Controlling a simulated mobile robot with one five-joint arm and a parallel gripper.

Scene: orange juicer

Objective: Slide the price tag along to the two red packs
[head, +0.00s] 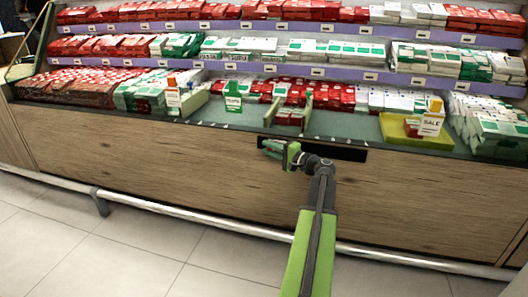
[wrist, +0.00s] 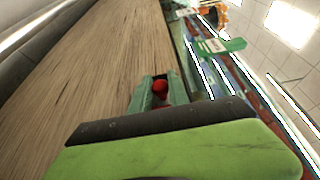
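A green price tag (head: 232,100) with a white lower label stands upright on the counter's front ledge. It also shows in the wrist view (wrist: 222,46). The two red packs (head: 290,117) lie to its right, between green dividers. My gripper (head: 268,148) points left, in front of the wooden panel, below and in front of the packs and right of the tag. It is not touching the tag. In the wrist view its two fingers (wrist: 160,92) are apart. A small red round thing (wrist: 160,87) shows between them; I cannot tell whether it is held.
An orange-topped tag (head: 173,94) stands further left. A yellow tray (head: 400,138) with a SALE tag (head: 432,122) sits to the right. A dark slot (head: 345,152) opens in the wooden panel (head: 150,150). A metal rail (head: 200,214) runs low along the front.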

